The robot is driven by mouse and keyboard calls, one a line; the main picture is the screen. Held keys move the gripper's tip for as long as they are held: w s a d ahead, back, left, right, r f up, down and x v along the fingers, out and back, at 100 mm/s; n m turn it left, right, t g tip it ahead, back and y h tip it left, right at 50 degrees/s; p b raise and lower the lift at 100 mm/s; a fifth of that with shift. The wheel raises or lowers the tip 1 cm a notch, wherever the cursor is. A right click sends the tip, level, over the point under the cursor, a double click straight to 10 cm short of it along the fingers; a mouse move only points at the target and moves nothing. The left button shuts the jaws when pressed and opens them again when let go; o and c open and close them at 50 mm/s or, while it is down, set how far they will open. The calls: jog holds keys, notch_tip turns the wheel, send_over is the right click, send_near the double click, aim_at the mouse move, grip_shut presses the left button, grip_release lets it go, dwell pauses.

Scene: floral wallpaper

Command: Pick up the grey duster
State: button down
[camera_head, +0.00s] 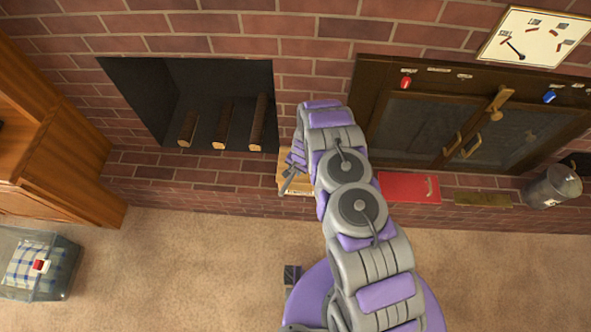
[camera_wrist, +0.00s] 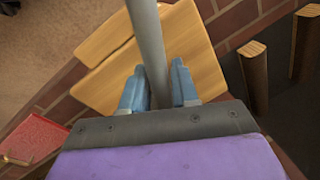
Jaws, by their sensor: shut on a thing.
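The grey duster shows in the wrist view as a smooth grey rod (camera_wrist: 147,30), running from the top edge down between the fingers. My gripper (camera_wrist: 159,84) is shut on this rod, with one blue-grey finger on each side. The duster's other end is out of the wrist view. In the head view my gripper (camera_head: 293,165) is over the brick ledge, right of the fireplace opening, and a small grey piece (camera_head: 288,184) sticks out below it. My arm hides much of that area.
Light wooden boards (camera_wrist: 196,62) lie on the ledge below my gripper. A red flat item (camera_head: 408,187) lies to the right, and a metal bucket (camera_head: 552,186) stands further right. Logs (camera_head: 222,125) are in the fireplace. A clear bin (camera_head: 68,275) stands on the carpet. The carpet between is free.

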notch_tip(320, 180, up, 2)
jog(key=shift+w, duration=0.1)
jog(key=s, duration=0.3)
jog(key=shift+s+f+b, duration=0.1)
jog(key=shift+s+b, duration=0.25)
jog(key=shift+s+a+b, duration=0.15)
jog(key=shift+s+b, duration=0.15)
jog(key=shift+s, duration=1)
jog(key=s+r+b, duration=0.1)
jog(key=s, duration=0.9)
jog(key=shift+d+b, duration=0.2)
jog(key=shift+b, duration=0.15)
jog(key=c, duration=1.4)
grip_release()
jog(key=shift+w+r, duration=0.1)
jog(key=c, duration=0.4)
